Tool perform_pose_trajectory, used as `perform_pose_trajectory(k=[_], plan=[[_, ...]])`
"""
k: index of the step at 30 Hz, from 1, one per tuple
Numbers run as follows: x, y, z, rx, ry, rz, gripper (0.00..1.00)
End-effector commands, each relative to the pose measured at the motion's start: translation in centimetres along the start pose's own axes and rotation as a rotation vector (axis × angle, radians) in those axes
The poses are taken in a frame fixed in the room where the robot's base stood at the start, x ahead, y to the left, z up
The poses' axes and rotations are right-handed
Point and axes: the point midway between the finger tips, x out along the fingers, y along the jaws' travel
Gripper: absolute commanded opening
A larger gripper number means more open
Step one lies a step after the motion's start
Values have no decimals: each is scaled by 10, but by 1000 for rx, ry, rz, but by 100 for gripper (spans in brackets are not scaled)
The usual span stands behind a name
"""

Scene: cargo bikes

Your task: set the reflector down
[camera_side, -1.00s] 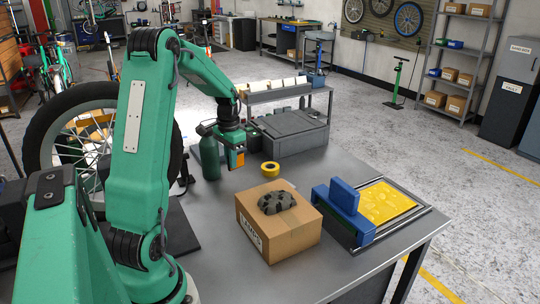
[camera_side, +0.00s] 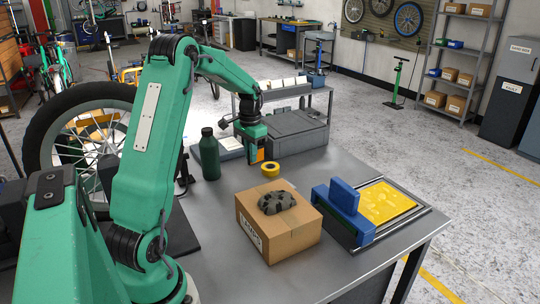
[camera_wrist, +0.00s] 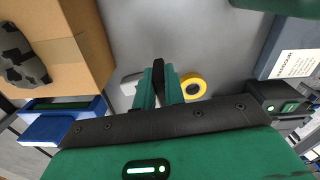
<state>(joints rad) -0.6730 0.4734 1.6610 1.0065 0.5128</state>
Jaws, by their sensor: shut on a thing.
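My gripper (camera_side: 253,152) is shut on the reflector and points down over the table. The reflector shows as a small orange piece (camera_side: 260,154) at the fingertips in the side view. In the wrist view my gripper (camera_wrist: 159,85) has a thin dark piece between its green fingers, likely the reflector (camera_wrist: 158,70) seen edge-on. In the side view it is close above the grey tabletop (camera_side: 225,210), behind and left of the yellow tape roll (camera_side: 270,170). I cannot tell whether the reflector touches the table.
A green bottle (camera_side: 209,156) stands left of my gripper, and a flat labelled book (camera_side: 230,145) lies behind it. A grey case (camera_side: 290,133) stands behind right. In front are a cardboard box (camera_side: 275,235) with a dark lump on it and a blue block (camera_side: 343,205).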

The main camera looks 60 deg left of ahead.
Motion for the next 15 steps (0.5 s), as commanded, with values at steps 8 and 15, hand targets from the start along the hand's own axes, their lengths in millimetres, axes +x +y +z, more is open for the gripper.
perform_pose_trajectory(k=[8, 15], plan=[[-4, 42, -71, 49, 0, 0, 0], [-6, 90, -124, 88, 0, 0, 0]])
